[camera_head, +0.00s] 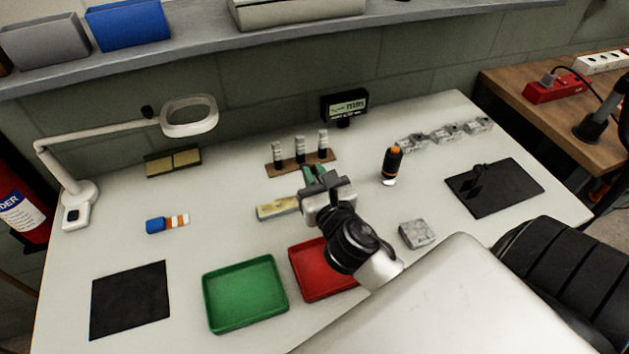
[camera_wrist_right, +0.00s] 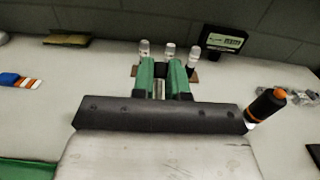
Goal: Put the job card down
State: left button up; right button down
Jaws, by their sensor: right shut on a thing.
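My right gripper (camera_head: 313,174) is over the middle of the table, its green fingers pointing toward the back. In the right wrist view the fingers (camera_wrist_right: 162,76) stand close together with a narrow pale grey thing, apparently the job card (camera_wrist_right: 159,89), between them. Most of it is hidden by the gripper. A flat pale yellow strip (camera_head: 277,207) shows left of the gripper body in the head view. Its right end is hidden, and I cannot tell whether it belongs to the held thing. My left gripper is not in view.
A rack (camera_head: 287,167) with three vials stands just beyond the fingers. Green (camera_head: 245,321) and red (camera_head: 302,292) trays lie in front. An orange-topped bottle (camera_head: 392,164) and grey block (camera_head: 417,233) are at right. Black mats (camera_head: 130,300) (camera_head: 510,187) lie at both sides.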

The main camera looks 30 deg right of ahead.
jog(key=shift+f, duration=0.65)
jog(key=c, duration=1.1)
grip_release()
jog(key=shift+c, duration=0.2)
